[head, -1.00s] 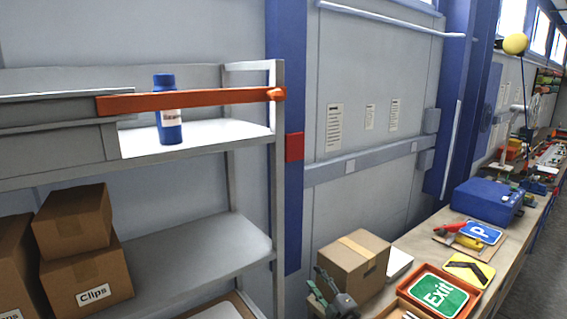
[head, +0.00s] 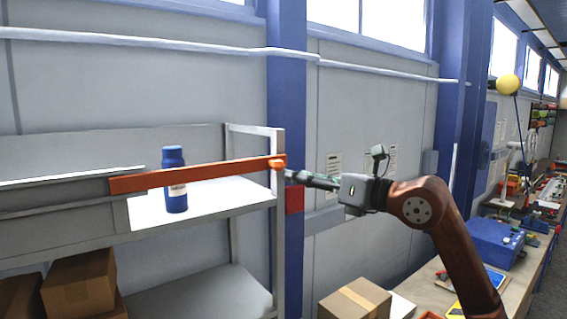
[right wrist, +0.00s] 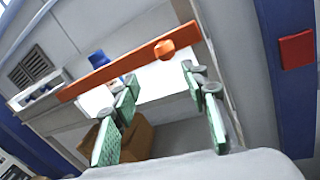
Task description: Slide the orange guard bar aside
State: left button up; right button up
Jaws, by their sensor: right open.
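The orange guard bar (head: 215,173) runs across the front of the upper shelf, its right end at the shelf's right post. It also shows in the right wrist view (right wrist: 120,67), with a knob (right wrist: 164,48) near its right end. My right gripper (head: 287,175) points left, close to the bar's right end; in the head view I cannot tell whether they touch. In the right wrist view its green-padded fingers (right wrist: 161,130) are apart with nothing between them. My left gripper does not show.
A blue bottle (head: 175,182) stands on the upper shelf (head: 222,194) behind the bar. Cardboard boxes (head: 78,284) sit on the lower shelf. A red square (head: 295,200) is on the blue pillar. A workbench with a blue case (head: 494,243) lies to the right.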

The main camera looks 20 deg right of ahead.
aim_at(283, 166)
jog(key=shift+h, duration=0.5)
jog(key=w+p, duration=0.1)
jog(key=w+a+r+p, duration=0.1)
jog(key=w, duration=0.1)
jog(key=w+a+p, duration=0.1)
jog(key=w, duration=0.1)
jog(key=shift+w+a+r, duration=0.1)
jog(key=shift+w+r, duration=0.15)
jog(key=shift+w+a+f+p, duration=0.1)
jog(key=shift+w+a+p, duration=0.2)
jog(key=shift+w, duration=0.25)
jog(key=shift+c, duration=0.5)
grip_shut()
